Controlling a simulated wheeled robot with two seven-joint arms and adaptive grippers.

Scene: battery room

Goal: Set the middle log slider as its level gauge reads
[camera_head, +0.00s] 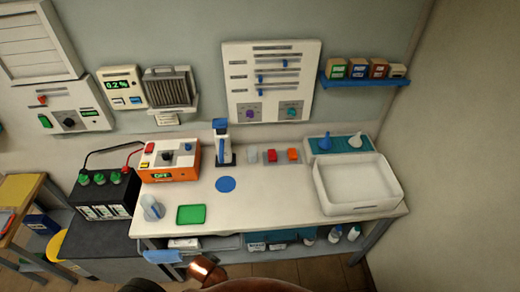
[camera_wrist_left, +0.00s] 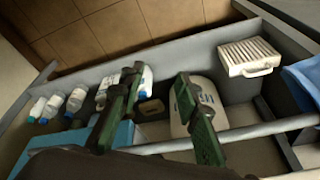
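The white wall panel (camera_head: 233,60) stands above the bench in the head view, with three slider rows and two knobs below. The middle slider (camera_head: 260,79) has its blue handle near the left end of its track. The upper handle (camera_head: 284,63) is further right; the lower handle (camera_head: 260,94) is near the left. I cannot tell which item is the middle slider's level gauge, nor its reading. My left gripper (camera_wrist_left: 157,80) shows in the left wrist view, its green fingers apart with nothing gripped, over the under-bench shelf, away from the panel. My right gripper is not in view.
The bench (camera_head: 275,200) holds an orange charger (camera_head: 170,160), a green tray (camera_head: 191,214), a blue-topped stand (camera_head: 221,145) and a white basin (camera_head: 355,186). A black battery (camera_head: 105,192) is left. A blue shelf (camera_head: 365,81) with boxes is right of the panel. The bench's front middle is clear.

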